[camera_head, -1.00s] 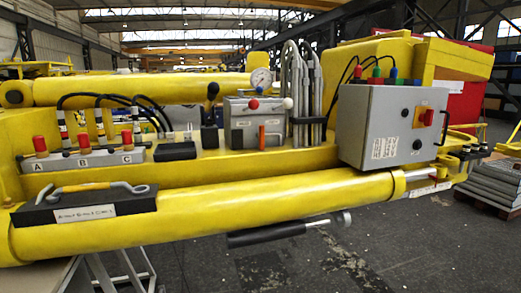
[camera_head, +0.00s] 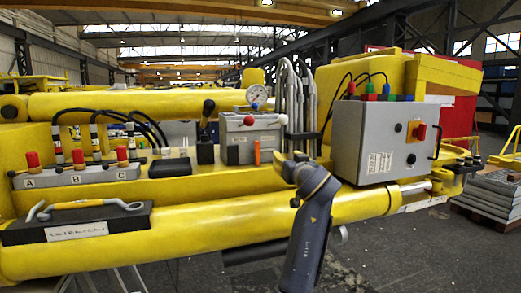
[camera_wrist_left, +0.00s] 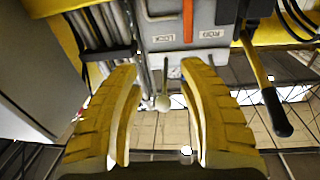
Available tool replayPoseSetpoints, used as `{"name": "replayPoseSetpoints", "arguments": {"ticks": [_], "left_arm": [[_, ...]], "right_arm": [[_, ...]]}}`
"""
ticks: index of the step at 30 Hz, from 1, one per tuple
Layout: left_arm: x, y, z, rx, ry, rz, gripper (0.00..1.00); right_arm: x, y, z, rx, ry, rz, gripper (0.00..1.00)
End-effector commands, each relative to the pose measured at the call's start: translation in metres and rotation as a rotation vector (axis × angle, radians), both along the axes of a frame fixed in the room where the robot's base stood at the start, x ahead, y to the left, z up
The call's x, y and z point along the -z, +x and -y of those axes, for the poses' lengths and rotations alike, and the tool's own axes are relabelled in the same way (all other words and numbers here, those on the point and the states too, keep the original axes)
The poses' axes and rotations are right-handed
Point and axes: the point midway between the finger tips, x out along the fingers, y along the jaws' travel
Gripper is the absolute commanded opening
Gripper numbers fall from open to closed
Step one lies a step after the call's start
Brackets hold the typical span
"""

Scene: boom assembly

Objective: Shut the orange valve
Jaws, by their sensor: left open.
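The orange valve handle (camera_head: 257,152) is a short upright bar on the front of the grey control box (camera_head: 237,147). In the left wrist view the orange handle (camera_wrist_left: 187,22) shows at the top centre, between two small labels, on the box face (camera_wrist_left: 160,12). My left gripper (camera_head: 288,166) is to the right of the handle in the head view, in front of the yellow boom; its fingers are hard to make out there. In the left wrist view its yellow fingers (camera_wrist_left: 160,72) are apart with nothing held, and the handle lies beyond their tips. My right gripper is not in view.
A white ball knob (camera_head: 284,119) sticks out from the box. Grey pipes (camera_head: 300,95) stand to its right, and a black lever (camera_head: 207,110) to its left. A large grey switch box (camera_head: 377,140) is further right. The yellow cylinder (camera_head: 170,235) runs below.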

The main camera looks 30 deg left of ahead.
Motion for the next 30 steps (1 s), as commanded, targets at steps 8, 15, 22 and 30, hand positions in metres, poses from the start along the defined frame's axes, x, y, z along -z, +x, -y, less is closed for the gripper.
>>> {"name": "replayPoseSetpoints", "arguments": {"ticks": [8,15,22,30], "left_arm": [[-0.003,-0.025,-0.045,-0.119,-0.048,0.008,0.40],[-0.004,-0.003,-0.071,-0.121,-0.044,0.005,0.40],[-0.003,0.025,-0.103,-0.119,-0.044,0.005,0.40],[-0.004,0.055,-0.139,-0.119,-0.045,0.005,0.40]], "right_arm": [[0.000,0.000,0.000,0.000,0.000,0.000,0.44],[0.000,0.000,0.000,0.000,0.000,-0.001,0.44],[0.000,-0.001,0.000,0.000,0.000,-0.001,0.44],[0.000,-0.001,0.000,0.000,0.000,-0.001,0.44]]}}
